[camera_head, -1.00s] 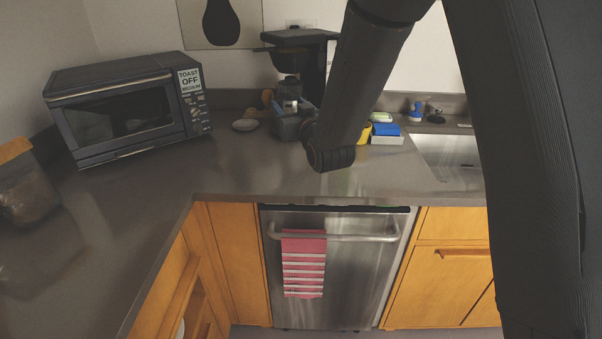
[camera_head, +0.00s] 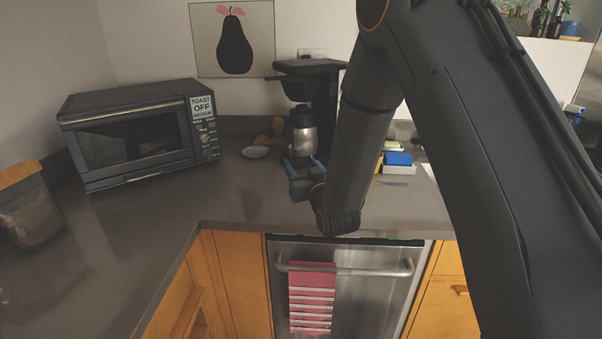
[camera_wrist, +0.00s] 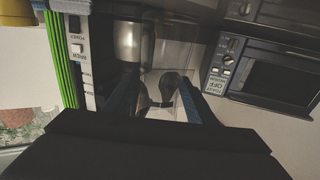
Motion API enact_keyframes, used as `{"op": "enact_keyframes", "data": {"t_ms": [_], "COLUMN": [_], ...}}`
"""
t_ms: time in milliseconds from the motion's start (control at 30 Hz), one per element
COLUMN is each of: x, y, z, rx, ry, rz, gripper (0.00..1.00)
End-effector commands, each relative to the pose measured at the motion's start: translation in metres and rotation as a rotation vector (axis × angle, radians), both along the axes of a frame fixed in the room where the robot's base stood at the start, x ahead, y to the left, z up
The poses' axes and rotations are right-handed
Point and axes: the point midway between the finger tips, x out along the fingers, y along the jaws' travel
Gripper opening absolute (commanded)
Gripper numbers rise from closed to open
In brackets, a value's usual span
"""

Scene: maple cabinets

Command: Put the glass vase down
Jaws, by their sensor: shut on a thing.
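The glass vase is clear and hard to make out. In the wrist view its faint see-through outline (camera_wrist: 178,58) shows between and beyond my two fingers. My gripper (camera_wrist: 163,100) is shut on it. In the head view my gripper (camera_head: 303,168) is over the counter in front of the coffee maker, with its fingers pointing away from me. The vase cannot be told apart there, and whether its base touches the counter cannot be seen.
A coffee maker (camera_head: 318,92) with a steel carafe (camera_head: 302,132) stands behind my gripper. A sponge holder (camera_head: 398,168) is at the right. The grey counter (camera_head: 150,215) is clear at the front left.

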Motion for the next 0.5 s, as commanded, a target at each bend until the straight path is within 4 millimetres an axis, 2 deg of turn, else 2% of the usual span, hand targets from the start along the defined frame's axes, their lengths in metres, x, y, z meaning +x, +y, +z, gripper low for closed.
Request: {"op": "enact_keyframes", "data": {"t_ms": [33,200,500], "x": [-0.001,0.0,0.0], "y": [0.0,0.0,0.0], "z": [-0.008,-0.024,-0.027], "rx": [-0.001,0.0,0.0], "ry": [0.004,0.001,-0.001], "rz": [0.0,0.0,0.0], "gripper": [0.23,0.23,0.23]}}
